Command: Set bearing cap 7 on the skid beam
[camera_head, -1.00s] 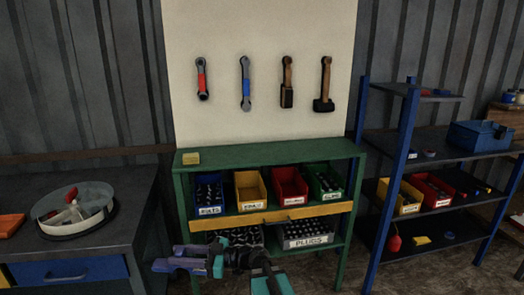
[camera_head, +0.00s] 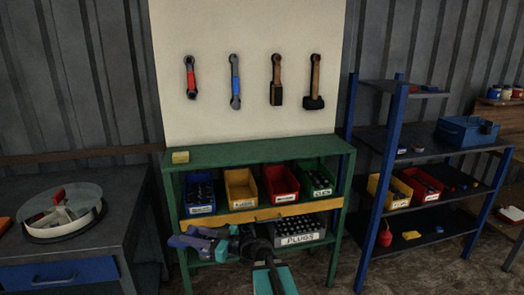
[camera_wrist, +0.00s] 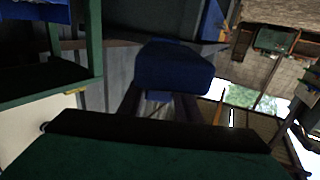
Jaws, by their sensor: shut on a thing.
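My gripper (camera_head: 190,242) reaches out at the lower middle of the head view, in front of the green bench. It looks purple-blue there, with my teal and dark arm behind it. In the wrist view a blue block (camera_wrist: 172,68) sits at the end of dark finger-like parts, and my gripper is shut on it. No number shows on the block, so I cannot tell whether it is bearing cap 7. I cannot make out the skid beam in either view.
The green bench (camera_head: 262,153) holds several coloured bins and a tray marked PLUGS (camera_head: 300,232). A grey workbench (camera_head: 110,240) with a round divided dish (camera_head: 62,215) stands left. A blue-framed shelf (camera_head: 395,150) stands right. Tools hang on a pale board (camera_head: 250,30).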

